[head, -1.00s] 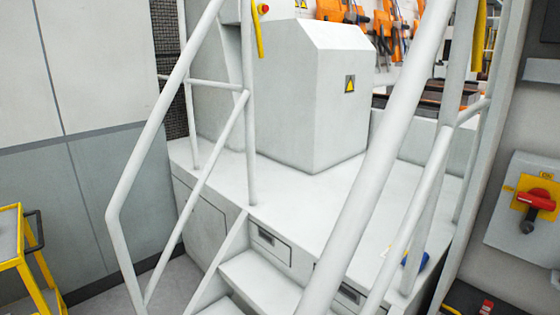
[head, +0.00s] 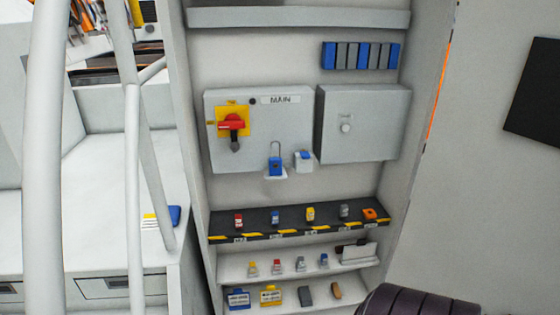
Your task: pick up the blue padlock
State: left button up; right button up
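A blue padlock (head: 275,167) with a tall thin shackle sits on a small white ledge under the MAIN switch box (head: 285,122) in the head view. Another small blue item (head: 276,217), which looks like a padlock, stands on the dark shelf (head: 352,224) below, between a red item (head: 239,220) and a yellow item (head: 310,213). A small blue-topped item (head: 324,260) is on the white shelf under that. Neither of my grippers is in view.
A blue-and-white item (head: 303,159) sits right of the upper padlock. A grey box (head: 364,122) is beside the switch box. A white railing (head: 133,160) stands at the left. A dark ribbed rounded object (head: 420,301) covers the bottom right.

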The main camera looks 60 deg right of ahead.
aim_at(275, 163)
jog(key=k+z, duration=0.1)
jog(key=z, duration=0.65)
jog(key=k+l+z, duration=0.1)
jog(key=z, duration=0.3)
jog(key=l+z, duration=0.15)
jog(key=z, duration=0.25)
jog(key=k, duration=0.05)
